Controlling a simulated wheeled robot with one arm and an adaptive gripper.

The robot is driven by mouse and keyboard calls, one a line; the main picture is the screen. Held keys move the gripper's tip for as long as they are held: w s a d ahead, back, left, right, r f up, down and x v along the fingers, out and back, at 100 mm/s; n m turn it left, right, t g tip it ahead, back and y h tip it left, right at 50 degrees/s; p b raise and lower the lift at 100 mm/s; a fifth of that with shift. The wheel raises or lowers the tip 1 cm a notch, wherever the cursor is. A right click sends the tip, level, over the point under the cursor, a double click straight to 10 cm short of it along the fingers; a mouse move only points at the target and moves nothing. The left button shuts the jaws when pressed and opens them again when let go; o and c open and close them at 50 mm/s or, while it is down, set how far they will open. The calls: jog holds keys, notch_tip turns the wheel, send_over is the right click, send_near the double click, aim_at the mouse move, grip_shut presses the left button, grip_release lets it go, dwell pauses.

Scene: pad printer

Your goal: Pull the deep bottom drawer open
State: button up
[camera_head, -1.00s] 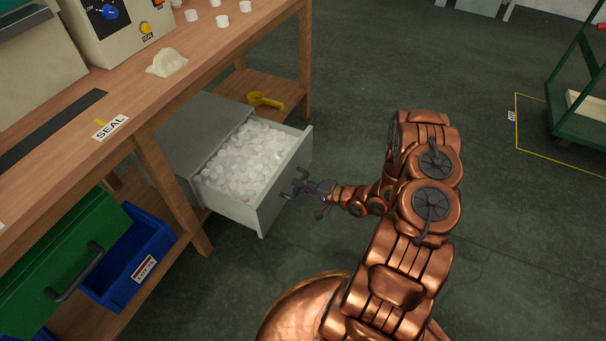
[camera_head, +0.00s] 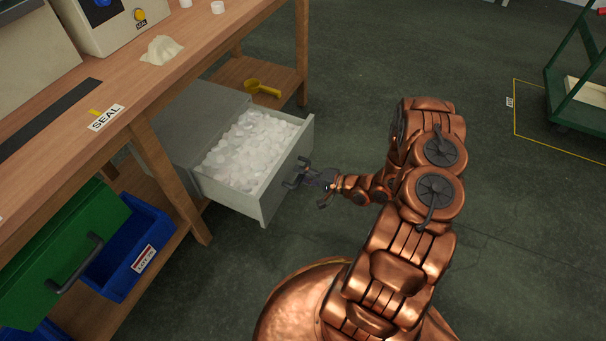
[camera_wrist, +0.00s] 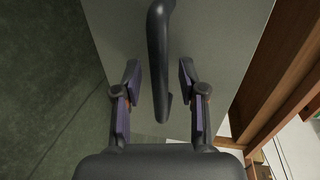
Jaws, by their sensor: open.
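The grey drawer (camera_head: 285,190) stands pulled out of the grey cabinet (camera_head: 190,115) under the bench and is full of white caps (camera_head: 250,150). Its dark bar handle (camera_wrist: 158,50) is on the front panel, which also fills much of the wrist view (camera_wrist: 215,40). My gripper (camera_head: 302,178) is at the handle, outside the drawer front. In the wrist view my gripper (camera_wrist: 160,84) is open, with one finger on each side of the handle's near end. Gaps show between the handle and both fingers. How far the drawer can still travel cannot be seen.
A wooden bench (camera_head: 150,75) with a leg (camera_head: 165,175) stands left of the drawer. A blue bin (camera_head: 130,235) and a green drawer (camera_head: 60,245) with a handle are lower left. A yellow scoop (camera_head: 262,88) lies on the shelf.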

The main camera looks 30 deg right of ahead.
jog(key=shift+s+d, duration=0.1)
jog(key=v, duration=1.1)
jog(key=shift+s+d, duration=0.2)
jog(key=shift+s, duration=0.1)
jog(key=shift+r, duration=0.15)
